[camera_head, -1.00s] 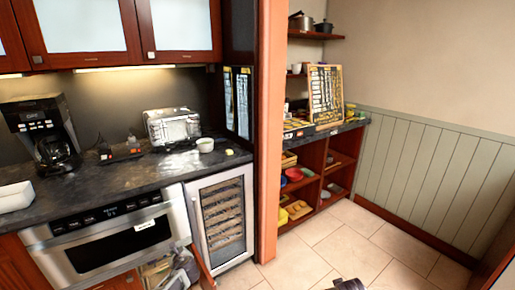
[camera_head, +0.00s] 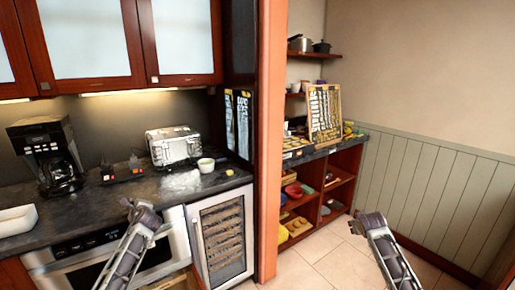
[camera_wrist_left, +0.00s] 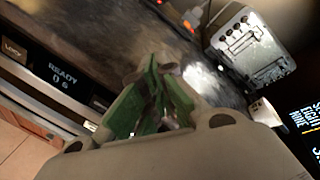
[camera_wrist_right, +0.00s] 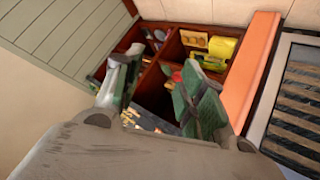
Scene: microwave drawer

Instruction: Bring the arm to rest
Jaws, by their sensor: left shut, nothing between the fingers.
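My left arm rises in front of the microwave drawer (camera_head: 72,262) in the head view, with its gripper (camera_head: 129,204) near the counter's front edge. In the left wrist view the left gripper (camera_wrist_left: 155,70) has its green-padded fingers together, with nothing between them. The microwave's display (camera_wrist_left: 62,72) reads READY there. My right arm reaches up from the lower right over the floor, its gripper (camera_head: 356,224) small and hard to make out in the head view. In the right wrist view the right gripper (camera_wrist_right: 155,80) has its fingers apart and empty.
The dark counter (camera_head: 110,203) holds a coffee maker (camera_head: 45,155), a toaster (camera_head: 174,146), a white cup (camera_head: 206,165) and a white tray (camera_head: 16,220). A wine cooler (camera_head: 222,235), an orange post (camera_head: 271,150) and open shelves (camera_head: 320,190) stand rightward. The tiled floor (camera_head: 310,255) is clear.

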